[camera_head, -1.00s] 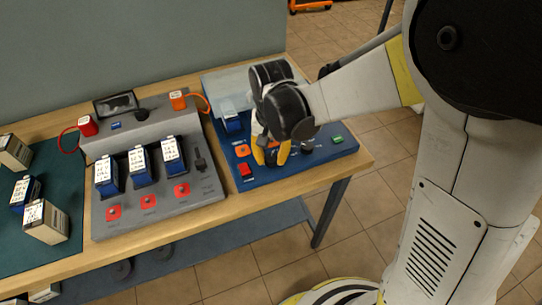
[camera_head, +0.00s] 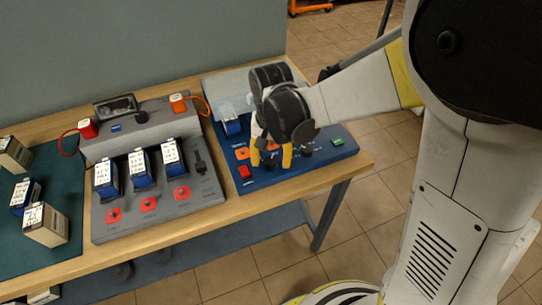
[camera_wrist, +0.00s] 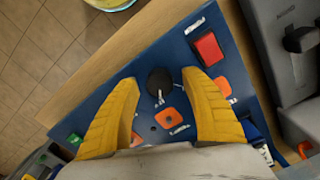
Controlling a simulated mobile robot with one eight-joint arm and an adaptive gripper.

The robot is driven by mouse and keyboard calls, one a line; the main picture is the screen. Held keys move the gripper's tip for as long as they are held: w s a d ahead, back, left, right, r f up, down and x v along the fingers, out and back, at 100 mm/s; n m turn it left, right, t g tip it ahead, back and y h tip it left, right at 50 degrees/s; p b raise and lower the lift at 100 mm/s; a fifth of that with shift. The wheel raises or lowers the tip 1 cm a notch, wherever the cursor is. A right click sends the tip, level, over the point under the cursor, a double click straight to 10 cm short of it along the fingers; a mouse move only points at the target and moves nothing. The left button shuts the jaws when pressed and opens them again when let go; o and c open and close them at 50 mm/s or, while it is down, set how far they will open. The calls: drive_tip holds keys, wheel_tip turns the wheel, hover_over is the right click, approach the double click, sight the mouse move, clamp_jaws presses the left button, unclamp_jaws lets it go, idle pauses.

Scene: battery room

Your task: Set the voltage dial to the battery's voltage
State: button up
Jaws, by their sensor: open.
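The blue panel (camera_head: 318,158) lies at the right end of the wooden bench. My gripper (camera_head: 271,160) is above it with its yellow fingers pointing down. In the wrist view my open gripper (camera_wrist: 163,92) has one finger on each side of a round black dial (camera_wrist: 160,80) with a pale pointer mark, with gaps on both sides. The dial is small and dark between the fingers in the head view. A blue battery (camera_head: 231,124) with a white label sits at the back of the panel; its text is unreadable.
On the panel are a red block (camera_head: 244,172), a green block (camera_head: 337,141) and orange squares (camera_wrist: 171,119). A grey charger (camera_head: 205,183) with blue batteries stands left of it. Boxed batteries rest on a green mat (camera_head: 68,178) at far left.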

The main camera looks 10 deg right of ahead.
sight(271, 160)
wheel_tip(271, 160, up, 12)
idle(0.4)
drive_tip(key=s+d+r+n+t, duration=0.2)
drive_tip(key=s+d+t, duration=0.5)
drive_tip(key=s+d, duration=0.3)
drive_tip(key=d, duration=0.3)
drive_tip(key=shift+s+d+r, duration=0.15)
drive_tip(key=shift+s+d, duration=0.1)
drive_tip(key=shift+s, duration=0.15)
